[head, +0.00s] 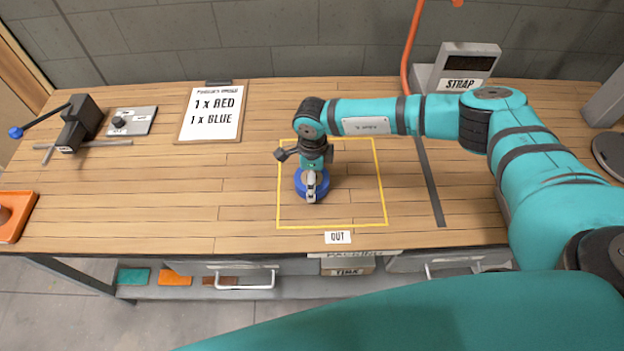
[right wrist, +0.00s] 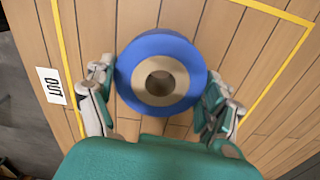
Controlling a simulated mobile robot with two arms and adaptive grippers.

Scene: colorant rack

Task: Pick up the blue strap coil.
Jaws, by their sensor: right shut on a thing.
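The blue strap coil (head: 301,183) is a blue ring with a tan core and a dark centre hole. It is inside the yellow outline on the table. My right gripper (head: 312,190) is directly over it, pointing down, and hides part of it in the head view. In the right wrist view the coil (right wrist: 134,72) lies between the two fingers of my right gripper (right wrist: 161,100), which are shut on its sides. I cannot tell whether the coil touches the table. My left gripper is not in view.
The yellow outline (head: 381,190) has an OUT label (head: 338,237) at its front edge. A clipboard (head: 212,112) reads 1 x RED, 1 x BLUE. A STRAP machine (head: 465,65) stands at the back right. A clamp-like tool (head: 78,123) and an orange tray (head: 14,228) are at left.

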